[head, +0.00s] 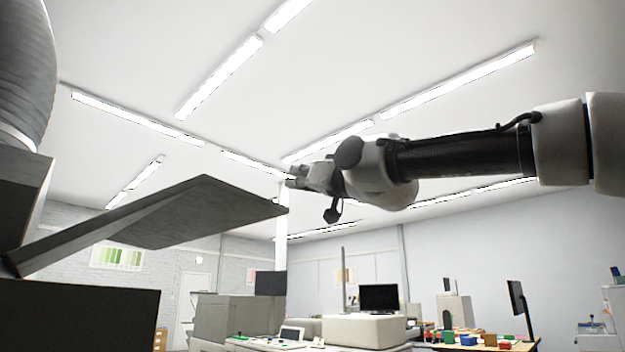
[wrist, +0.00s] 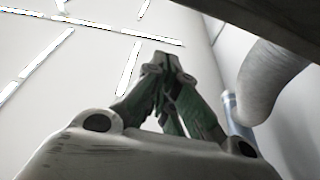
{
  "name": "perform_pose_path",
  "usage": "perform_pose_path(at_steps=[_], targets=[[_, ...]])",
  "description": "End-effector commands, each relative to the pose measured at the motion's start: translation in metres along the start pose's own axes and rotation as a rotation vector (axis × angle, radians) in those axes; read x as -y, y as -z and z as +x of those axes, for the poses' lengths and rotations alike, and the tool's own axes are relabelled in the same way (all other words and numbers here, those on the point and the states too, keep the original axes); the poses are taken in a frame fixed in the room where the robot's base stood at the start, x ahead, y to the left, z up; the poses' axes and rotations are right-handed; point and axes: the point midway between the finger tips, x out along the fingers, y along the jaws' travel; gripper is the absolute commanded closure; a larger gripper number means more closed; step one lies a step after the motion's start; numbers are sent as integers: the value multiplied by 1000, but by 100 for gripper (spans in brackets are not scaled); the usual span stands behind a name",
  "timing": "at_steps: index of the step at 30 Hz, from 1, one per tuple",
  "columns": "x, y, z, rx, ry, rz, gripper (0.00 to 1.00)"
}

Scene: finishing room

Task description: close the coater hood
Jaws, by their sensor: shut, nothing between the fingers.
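The coater hood (head: 195,212) is a grey flat panel at the left of the head view. It stands open, raised and sloping up to the right from the dark machine body (head: 80,315). My gripper (head: 292,179) is shut and empty, just above the hood's right corner in the picture. A gap shows between them there, but depth is hard to judge. In the wrist view my gripper's closed fingers (wrist: 166,60) point up the picture. A dark flat surface (wrist: 275,18), seemingly the hood, crosses the top right corner there.
A thick grey duct (head: 25,70) rises at the far left and also shows in the wrist view (wrist: 268,85). Benches with a monitor (head: 379,297) and coloured bins (head: 468,338) stand further back. The air around my gripper looks open.

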Motion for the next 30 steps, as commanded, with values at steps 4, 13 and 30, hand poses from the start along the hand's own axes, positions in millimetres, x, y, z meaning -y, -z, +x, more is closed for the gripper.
perform_pose_path(at_steps=[4, 13, 30], targets=[[0, -13, 7, 4, 0, 0, 100], [0, -37, -2, 1, 1, 1, 100], [-8, -51, -4, 4, -10, 22, 100]])
